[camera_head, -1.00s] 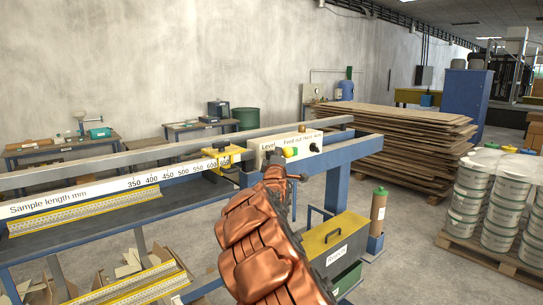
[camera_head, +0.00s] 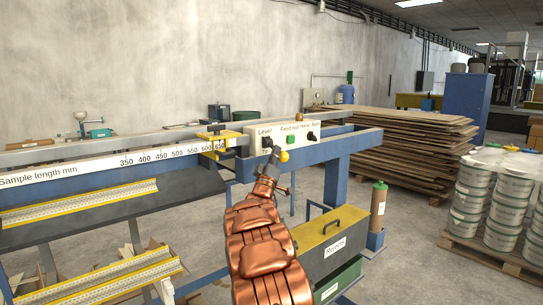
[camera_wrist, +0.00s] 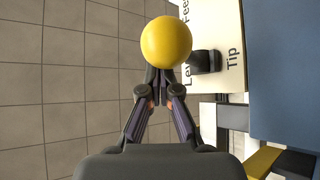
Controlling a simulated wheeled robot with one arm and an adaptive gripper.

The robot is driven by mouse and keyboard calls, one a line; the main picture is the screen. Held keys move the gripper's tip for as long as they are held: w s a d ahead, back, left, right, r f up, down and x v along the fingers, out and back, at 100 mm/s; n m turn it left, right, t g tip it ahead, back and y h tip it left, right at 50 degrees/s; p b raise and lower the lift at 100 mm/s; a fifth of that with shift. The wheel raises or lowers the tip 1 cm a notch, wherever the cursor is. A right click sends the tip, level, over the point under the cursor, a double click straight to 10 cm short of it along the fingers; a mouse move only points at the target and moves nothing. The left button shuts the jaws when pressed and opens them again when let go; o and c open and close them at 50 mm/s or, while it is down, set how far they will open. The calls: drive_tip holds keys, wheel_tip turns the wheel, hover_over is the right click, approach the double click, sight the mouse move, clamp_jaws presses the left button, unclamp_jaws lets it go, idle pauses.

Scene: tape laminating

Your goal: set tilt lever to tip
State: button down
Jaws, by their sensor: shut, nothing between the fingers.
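The tilt lever's yellow ball knob (camera_head: 284,156) stands out in front of the white control panel (camera_head: 330,130), near its lower left edge. The lever's black base (camera_wrist: 205,62) sits on the panel between "Level" and "Tip". In the head view "Level" is above and "Tip" below. My gripper (camera_head: 273,154) is shut and empty, just left of the knob in the head view. In the wrist view the knob (camera_wrist: 167,42) covers the tips of my gripper (camera_wrist: 160,78). I cannot tell whether they touch. The lever's shaft is mostly hidden.
A green button (camera_head: 291,139) and a black switch (camera_head: 311,136) sit right of the lever. The blue frame (camera_head: 335,185) runs beneath the panel. A yellow-topped rejects box (camera_head: 330,235) stands below. A yellow stop (camera_head: 222,140) is left of the panel.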

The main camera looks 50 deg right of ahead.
sight(268, 144)
drive_tip(key=shift+w+a+r+p, duration=0.85)
drive_tip(key=shift+a+r, duration=0.1)
drive_tip(key=shift+r, duration=0.7)
drive_tip(key=b+v, duration=0.2)
drive_tip(key=v, duration=0.7)
drive_tip(key=shift+w+f+b, duration=0.3)
drive_tip(key=shift+f+b, duration=0.05)
drive_tip(key=shift+f, duration=0.05)
drive_tip(key=shift+a, duration=0.1)
